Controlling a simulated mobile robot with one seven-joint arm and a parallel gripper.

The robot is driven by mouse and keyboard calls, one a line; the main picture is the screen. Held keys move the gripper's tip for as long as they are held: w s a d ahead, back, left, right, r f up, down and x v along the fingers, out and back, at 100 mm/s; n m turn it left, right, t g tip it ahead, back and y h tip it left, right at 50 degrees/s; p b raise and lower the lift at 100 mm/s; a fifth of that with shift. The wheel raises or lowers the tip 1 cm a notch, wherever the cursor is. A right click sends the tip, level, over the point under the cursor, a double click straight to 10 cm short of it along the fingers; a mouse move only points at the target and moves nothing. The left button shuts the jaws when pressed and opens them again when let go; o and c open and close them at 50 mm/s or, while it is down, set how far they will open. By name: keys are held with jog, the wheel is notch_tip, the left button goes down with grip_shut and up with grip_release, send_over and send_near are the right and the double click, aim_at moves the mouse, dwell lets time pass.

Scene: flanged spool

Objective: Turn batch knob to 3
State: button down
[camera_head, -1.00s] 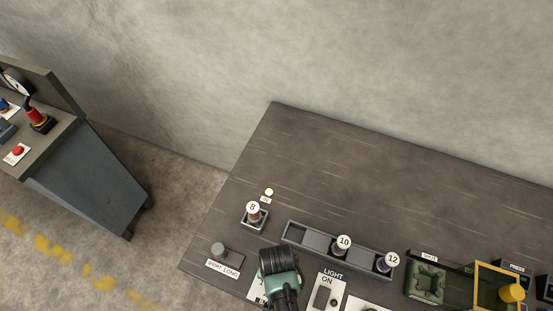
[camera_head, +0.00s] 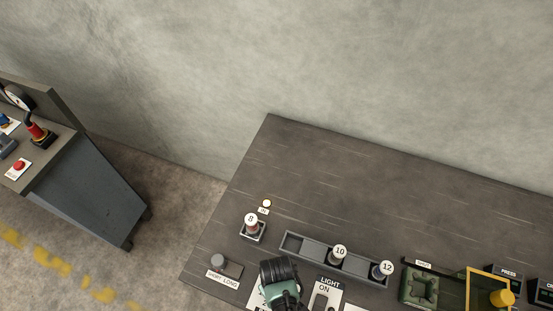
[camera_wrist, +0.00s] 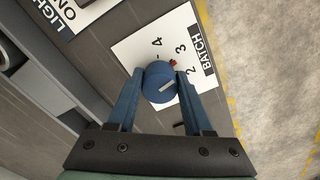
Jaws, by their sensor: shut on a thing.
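The blue batch knob (camera_wrist: 160,82) sits on a white plate (camera_wrist: 133,50) in the wrist view. The plate reads BATCH and carries the numbers 2, 3 and 4, with a small red mark beside the 3. My gripper (camera_wrist: 160,85) is shut on the knob, one blue finger on each side. In the head view my gripper (camera_head: 280,282) covers the knob, and only a part of the white plate (camera_head: 256,298) shows beside it.
A LIGHT switch plate (camera_head: 327,295) is close on the right. A grey tray (camera_head: 294,243) holds spools marked 10 and 12 behind my gripper. A spool marked 8 (camera_head: 251,224) and a SHORT/LONG knob (camera_head: 218,262) are to the left. The back of the table is clear.

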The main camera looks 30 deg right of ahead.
jog(key=shift+n, duration=1)
jog(key=shift+c, duration=1.5)
grip_release()
notch_tip(320, 180, up, 13)
jog(key=shift+w, duration=0.1)
